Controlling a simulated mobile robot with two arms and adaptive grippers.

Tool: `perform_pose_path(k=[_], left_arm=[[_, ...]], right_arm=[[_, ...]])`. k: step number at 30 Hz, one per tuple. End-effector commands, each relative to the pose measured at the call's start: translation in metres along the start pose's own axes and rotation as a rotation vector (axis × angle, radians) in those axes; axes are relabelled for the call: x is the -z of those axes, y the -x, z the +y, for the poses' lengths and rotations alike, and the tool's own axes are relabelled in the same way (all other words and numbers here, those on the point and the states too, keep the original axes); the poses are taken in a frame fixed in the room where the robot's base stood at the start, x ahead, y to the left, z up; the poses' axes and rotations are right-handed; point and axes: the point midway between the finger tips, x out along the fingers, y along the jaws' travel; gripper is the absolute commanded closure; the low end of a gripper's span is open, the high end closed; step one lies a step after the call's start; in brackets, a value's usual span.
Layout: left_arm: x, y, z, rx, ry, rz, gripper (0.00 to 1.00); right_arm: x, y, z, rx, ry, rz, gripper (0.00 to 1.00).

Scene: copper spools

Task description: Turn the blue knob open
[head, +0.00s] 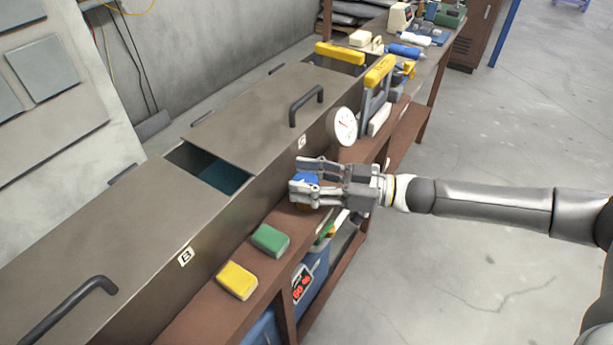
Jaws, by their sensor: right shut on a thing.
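The blue knob (306,180) is on the front side of the long metal tank, below the C label and left of the round gauge. My right gripper (303,182) reaches in from the right and is shut on the knob, with a finger on either side of it. The fingers hide much of the knob, so its turn angle cannot be told. My left gripper is not in view.
A white gauge (343,126) sits just above and right of my gripper. Green (270,240) and yellow (237,280) blocks lie on the brown ledge. A lid with a black handle (306,104) covers part of the tank. Open floor (440,270) lies to the right.

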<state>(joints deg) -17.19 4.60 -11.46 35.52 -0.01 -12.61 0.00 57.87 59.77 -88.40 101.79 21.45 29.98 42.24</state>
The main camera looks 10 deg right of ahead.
Motion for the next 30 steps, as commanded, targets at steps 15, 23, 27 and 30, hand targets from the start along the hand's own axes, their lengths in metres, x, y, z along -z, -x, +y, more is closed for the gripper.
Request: perform_pose_path(k=[15,23,27,30], left_arm=[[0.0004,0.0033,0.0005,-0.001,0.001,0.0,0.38],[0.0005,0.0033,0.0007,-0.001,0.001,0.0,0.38],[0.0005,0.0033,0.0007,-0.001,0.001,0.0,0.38],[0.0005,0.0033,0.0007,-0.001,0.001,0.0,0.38]], right_arm=[[0.0013,-0.001,-0.0001,0.025,0.001,0.003,0.78],[0.0013,-0.001,-0.0001,0.024,0.001,0.003,0.38],[0.001,-0.0007,-0.0001,0.024,0.001,0.003,0.33],[0.0007,-0.0005,-0.0001,0.024,0.001,0.002,0.33]])
